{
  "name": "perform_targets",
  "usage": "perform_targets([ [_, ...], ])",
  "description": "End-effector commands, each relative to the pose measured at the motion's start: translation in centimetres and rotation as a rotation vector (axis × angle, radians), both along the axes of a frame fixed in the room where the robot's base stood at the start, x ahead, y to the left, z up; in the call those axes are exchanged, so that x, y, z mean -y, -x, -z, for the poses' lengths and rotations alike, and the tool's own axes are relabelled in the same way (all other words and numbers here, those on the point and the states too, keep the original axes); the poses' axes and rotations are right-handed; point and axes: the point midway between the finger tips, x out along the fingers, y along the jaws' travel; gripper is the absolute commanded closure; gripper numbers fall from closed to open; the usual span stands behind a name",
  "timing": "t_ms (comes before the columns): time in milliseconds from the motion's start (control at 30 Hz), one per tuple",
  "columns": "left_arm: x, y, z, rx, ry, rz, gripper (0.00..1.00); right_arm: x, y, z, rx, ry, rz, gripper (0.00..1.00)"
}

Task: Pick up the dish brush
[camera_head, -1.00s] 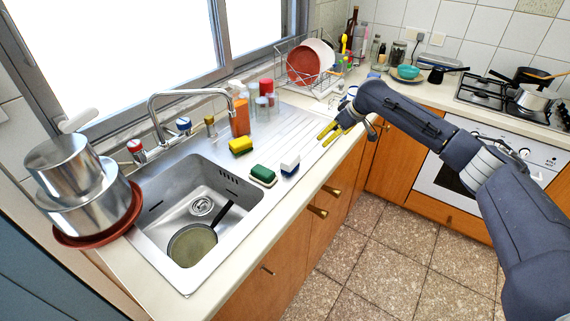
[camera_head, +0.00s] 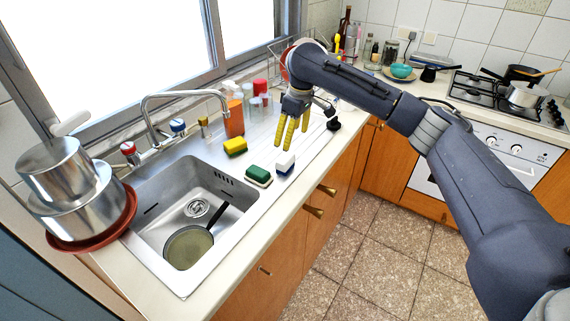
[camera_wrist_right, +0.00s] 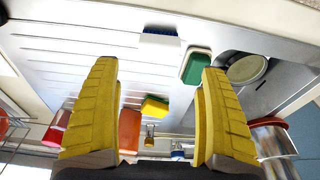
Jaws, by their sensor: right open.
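The dish brush (camera_head: 285,162), a small block with a white top and dark blue bristles, lies on the counter strip at the right of the sink. It also shows in the right wrist view (camera_wrist_right: 160,40), at the top between the yellow fingertips and beyond them. My right gripper (camera_head: 288,145) is open and empty, fingers pointing down, above the drainboard just behind the brush. Its two yellow fingers stand wide apart in the right wrist view (camera_wrist_right: 160,66). My left gripper is not in view.
A green and white sponge (camera_head: 258,176) lies close to the left of the brush. A yellow sponge (camera_head: 235,147) and an orange bottle (camera_head: 234,118) stand farther back. The sink (camera_head: 150,232) holds a pan (camera_head: 188,247). Stacked pots (camera_head: 75,190) stand left. The ribbed drainboard is mostly clear.

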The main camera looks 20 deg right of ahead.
Motion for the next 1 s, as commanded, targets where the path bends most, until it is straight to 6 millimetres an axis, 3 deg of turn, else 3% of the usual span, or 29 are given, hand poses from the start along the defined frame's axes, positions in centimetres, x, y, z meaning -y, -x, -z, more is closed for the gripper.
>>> perform_targets([
  [100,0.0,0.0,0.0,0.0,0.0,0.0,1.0,-0.4,-0.2,2.4,-0.004,-0.003,0.0,0.22],
  [300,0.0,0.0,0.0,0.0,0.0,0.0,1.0,-0.6,-0.6,5.2,-0.002,-0.001,0.001,0.22],
  [667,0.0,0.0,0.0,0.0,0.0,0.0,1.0,-0.8,-0.8,7.1,-0.001,-0.002,0.0,0.22],
  [1000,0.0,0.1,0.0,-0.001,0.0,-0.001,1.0,-1.4,-1.5,10.9,-0.001,-0.001,0.0,0.22],
])
